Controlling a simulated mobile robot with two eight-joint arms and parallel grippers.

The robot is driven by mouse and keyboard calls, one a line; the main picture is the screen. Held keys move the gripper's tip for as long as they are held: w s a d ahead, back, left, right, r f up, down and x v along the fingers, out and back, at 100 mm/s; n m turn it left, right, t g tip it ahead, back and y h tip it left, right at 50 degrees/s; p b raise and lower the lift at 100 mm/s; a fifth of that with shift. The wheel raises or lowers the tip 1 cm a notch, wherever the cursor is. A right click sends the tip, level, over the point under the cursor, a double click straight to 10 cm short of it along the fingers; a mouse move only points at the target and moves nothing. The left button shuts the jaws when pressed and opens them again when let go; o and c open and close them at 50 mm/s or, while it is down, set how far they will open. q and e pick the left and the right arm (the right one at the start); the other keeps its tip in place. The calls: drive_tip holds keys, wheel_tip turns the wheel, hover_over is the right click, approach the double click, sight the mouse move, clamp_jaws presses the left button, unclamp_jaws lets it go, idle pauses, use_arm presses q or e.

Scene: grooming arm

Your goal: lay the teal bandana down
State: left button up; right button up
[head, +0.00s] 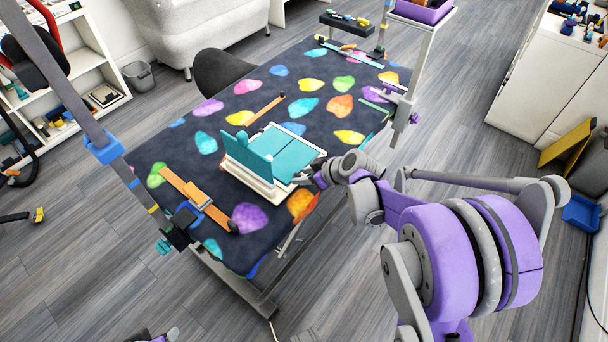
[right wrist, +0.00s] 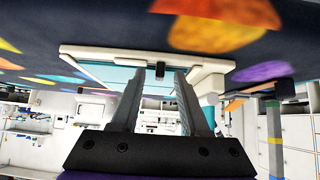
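A cream frame (head: 246,180) lies on the dark patterned table, with a teal flat panel (head: 275,147) on it. A second teal panel (head: 245,160) stands steeply tilted at its left side. I cannot tell which teal part is the bandana cloth. My right gripper (head: 312,172) is at the frame's right end. In the right wrist view, its two fingers (right wrist: 162,74) are apart, with a small black tab (right wrist: 159,70) of the cream frame (right wrist: 215,65) showing between the tips. Contact is unclear.
The table (head: 225,213) has a dark cover with coloured shapes. An orange bar (head: 187,190) lies left of the frame and a thin brown stick (head: 265,109) behind it. Grey posts stand at the table's left front and right side. The table's middle back is mostly clear.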

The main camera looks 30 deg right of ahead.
drive_tip(key=shift+s+r, duration=0.1)
drive_tip(key=p+v, duration=0.2)
drive_tip(key=v, duration=0.8)
drive_tip(key=shift+s+r, duration=0.2)
drive_tip(key=s+a+r+m+g+h+p, duration=0.3)
drive_tip(key=s+a+p, duration=0.4)
drive_tip(key=s+a, duration=0.6)
wheel_tip(320, 180, up, 2)
drive_tip(key=shift+s+r+m, duration=0.1)
drive_tip(key=shift+s+m, duration=0.4)
drive_tip(key=shift+m, duration=0.2)
